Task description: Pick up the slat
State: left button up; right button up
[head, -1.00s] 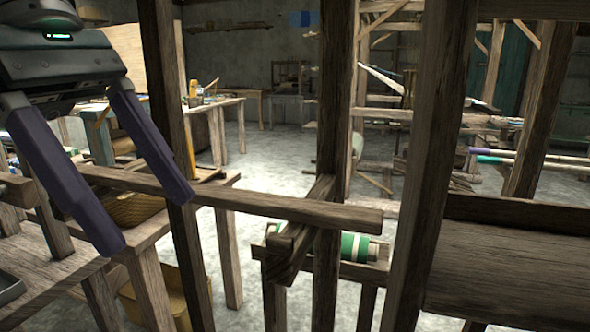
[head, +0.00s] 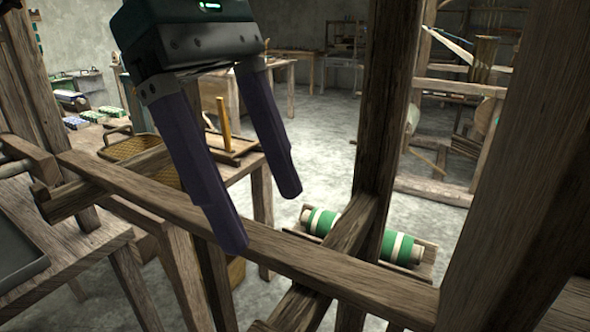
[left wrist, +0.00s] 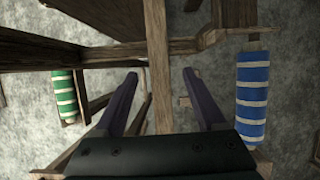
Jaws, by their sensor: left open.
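A long wooden bar (head: 190,212), which looks like the slat, runs level from the left toward the lower right in the head view. My left gripper (head: 263,218) is open and empty, its fingers pointing down at the bar. The near finger overlaps the bar in the picture and the far finger shows beyond it. In the left wrist view the bar (left wrist: 157,50) runs between the two spread fingers of my left gripper (left wrist: 160,74). I cannot tell how far the fingertips are above it. My right gripper is not in view.
Upright posts (head: 385,140) and a thick post (head: 510,170) stand close on the right. A green-striped roll (head: 350,232) lies beyond the bar. A blue-striped roll (left wrist: 252,95) shows in the left wrist view. A basket (head: 135,148) and a grey tray (head: 18,255) are on the left.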

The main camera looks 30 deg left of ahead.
aim_at(320, 259)
pick_arm(q)
jog(key=shift+d+r+p, duration=0.15)
jog(key=shift+d+p, duration=0.35)
jog(key=shift+d, duration=0.7)
jog(key=shift+d+f, duration=0.8)
jog(key=shift+f, duration=0.25)
jog(key=shift+d+f, duration=0.2)
jog(key=shift+f, duration=0.3)
grip_shut()
